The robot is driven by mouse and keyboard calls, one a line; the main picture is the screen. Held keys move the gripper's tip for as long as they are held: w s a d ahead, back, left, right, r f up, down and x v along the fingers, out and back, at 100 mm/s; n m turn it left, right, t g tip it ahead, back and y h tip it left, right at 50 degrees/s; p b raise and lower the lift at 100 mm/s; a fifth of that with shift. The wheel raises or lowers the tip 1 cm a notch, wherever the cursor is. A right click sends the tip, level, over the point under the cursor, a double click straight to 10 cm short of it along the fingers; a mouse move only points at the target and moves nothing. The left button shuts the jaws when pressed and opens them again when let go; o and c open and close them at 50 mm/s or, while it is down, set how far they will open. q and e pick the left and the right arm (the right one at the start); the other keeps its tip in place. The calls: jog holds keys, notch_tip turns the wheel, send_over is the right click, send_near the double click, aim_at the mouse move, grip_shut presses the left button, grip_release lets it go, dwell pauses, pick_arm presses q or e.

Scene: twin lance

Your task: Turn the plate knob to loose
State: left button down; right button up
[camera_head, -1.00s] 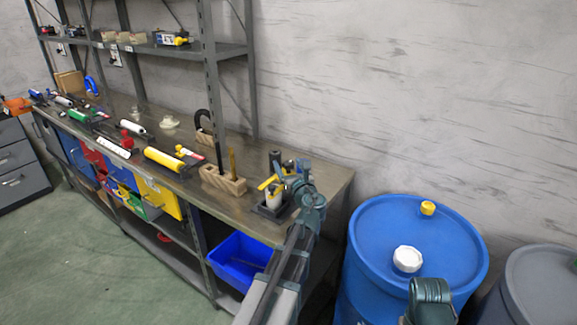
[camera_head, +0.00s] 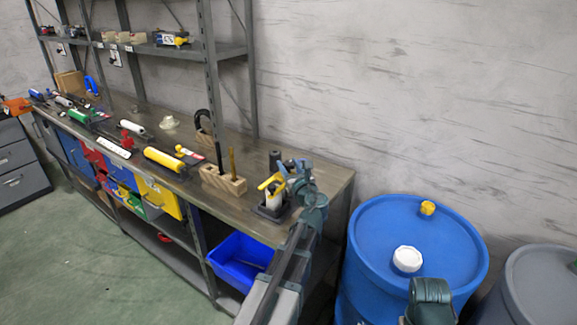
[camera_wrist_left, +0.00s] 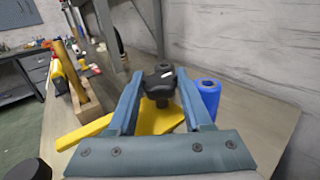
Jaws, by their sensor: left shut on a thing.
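A black lobed knob (camera_wrist_left: 158,77) sits between the fingertips of my left gripper (camera_wrist_left: 160,82) in the left wrist view. The gripper is shut on it. A yellow plate (camera_wrist_left: 150,122) lies below the knob and partly behind the fingers. In the head view my left gripper (camera_head: 293,172) is at the right end of the workbench, above a dark block with a yellow part (camera_head: 271,181). The knob is hard to make out there. The knob's setting cannot be read.
A blue cylinder (camera_wrist_left: 209,95) stands close to the right finger. A wooden block (camera_head: 222,180) with upright tools is left of the gripper on the workbench (camera_head: 240,212). A blue drum (camera_head: 375,235) stands to the right. A blue bin (camera_head: 240,260) is under the bench.

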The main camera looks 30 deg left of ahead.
pick_arm(q)
jog(key=n+g+y, duration=0.2)
jog(key=g, duration=0.1)
jog(key=shift+w+d+n, duration=0.1)
jog(key=shift+w+n, duration=0.2)
jog(key=n+g+y, duration=0.1)
jog(key=n+g, duration=0.1)
jog(key=g, duration=0.1)
jog(key=n+g+y, duration=0.1)
jog(key=n+g, duration=0.1)
jog(key=g, duration=0.2)
jog(key=shift+n, duration=0.3)
jog(key=n+g, duration=0.3)
jog(key=g, duration=0.2)
jog(key=shift+g, duration=0.3)
jog(key=shift+s+n+g+h, duration=0.2)
jog(key=shift+n+g+h, duration=0.5)
jog(key=shift+n+g, duration=1.1)
jog(key=shift+s+g, duration=0.1)
jog(key=shift+g, duration=0.4)
jog(key=shift+c, duration=1.6)
grip_release()
